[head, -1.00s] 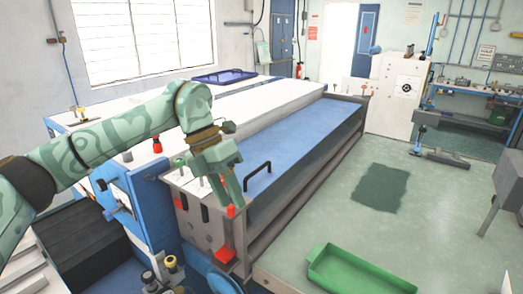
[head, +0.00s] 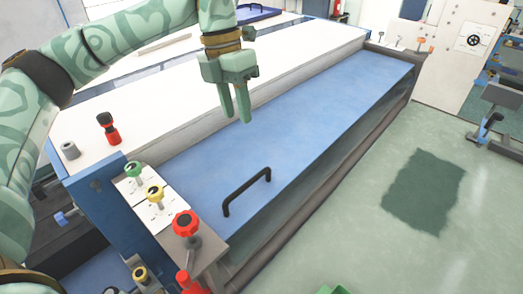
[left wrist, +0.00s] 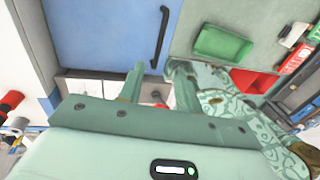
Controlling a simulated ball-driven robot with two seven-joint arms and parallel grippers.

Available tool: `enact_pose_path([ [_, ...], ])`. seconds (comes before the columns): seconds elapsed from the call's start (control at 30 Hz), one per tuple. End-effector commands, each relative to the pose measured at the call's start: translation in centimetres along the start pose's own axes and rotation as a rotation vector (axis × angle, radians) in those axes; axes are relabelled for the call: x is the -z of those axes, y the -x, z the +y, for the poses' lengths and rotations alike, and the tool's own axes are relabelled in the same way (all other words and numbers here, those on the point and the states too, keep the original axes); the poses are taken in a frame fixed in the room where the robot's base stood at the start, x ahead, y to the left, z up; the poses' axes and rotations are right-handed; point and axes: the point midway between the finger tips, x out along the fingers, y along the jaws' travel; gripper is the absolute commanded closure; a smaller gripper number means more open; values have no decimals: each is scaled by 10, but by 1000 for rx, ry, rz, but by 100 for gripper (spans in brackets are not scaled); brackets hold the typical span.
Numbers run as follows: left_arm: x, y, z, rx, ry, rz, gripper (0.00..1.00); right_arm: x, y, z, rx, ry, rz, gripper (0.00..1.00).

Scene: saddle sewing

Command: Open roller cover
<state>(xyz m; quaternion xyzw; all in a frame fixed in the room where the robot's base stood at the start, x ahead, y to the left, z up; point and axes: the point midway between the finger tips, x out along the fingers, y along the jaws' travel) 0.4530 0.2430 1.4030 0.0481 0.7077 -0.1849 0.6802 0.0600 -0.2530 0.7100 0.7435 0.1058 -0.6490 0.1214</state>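The roller cover (head: 300,120) is a long blue panel lying flat and closed across the machine. Its black bar handle (head: 246,191) stands near the panel's near end; the handle also shows in the left wrist view (left wrist: 161,38), at the top just beyond the fingers. My left gripper (head: 237,115) hangs above the cover with its fingers pointing down, behind the handle in the head view and apart from it. In the left wrist view, the gripper (left wrist: 155,75) is open, with an empty gap between its fingers. My right gripper is not in view.
A white surface (head: 200,90) runs behind the cover. Open floor (head: 340,245) lies to the right. A green tray (left wrist: 222,43) is on the floor.

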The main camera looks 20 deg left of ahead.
Motion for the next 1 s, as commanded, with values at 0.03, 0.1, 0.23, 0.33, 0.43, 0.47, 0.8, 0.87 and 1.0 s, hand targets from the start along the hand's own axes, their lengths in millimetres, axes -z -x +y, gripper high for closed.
enact_pose_path([
  [0.03, 0, -2, 0, 0, 0, 1, 66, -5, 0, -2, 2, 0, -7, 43],
  [0.1, 0, -7, 1, 1, 0, 3, 66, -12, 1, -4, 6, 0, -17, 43],
  [0.23, -1, -28, 1, 3, -1, 7, 66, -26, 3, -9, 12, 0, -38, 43],
  [0.33, -1, -52, 0, 3, -1, 8, 66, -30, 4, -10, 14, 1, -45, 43],
  [0.43, 0, -78, 0, 4, -1, 10, 66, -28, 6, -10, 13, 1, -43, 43],
  [0.47, 0, -86, 0, 4, -2, 8, 66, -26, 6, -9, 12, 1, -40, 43],
  [0.8, -1, -152, 0, 3, 0, 5, 66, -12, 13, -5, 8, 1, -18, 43],
  [0.87, -1, -157, 0, 2, 0, 3, 66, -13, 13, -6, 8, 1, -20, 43],
  [1.0, -1, -164, 0, 2, 0, 3, 66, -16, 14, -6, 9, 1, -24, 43],
])
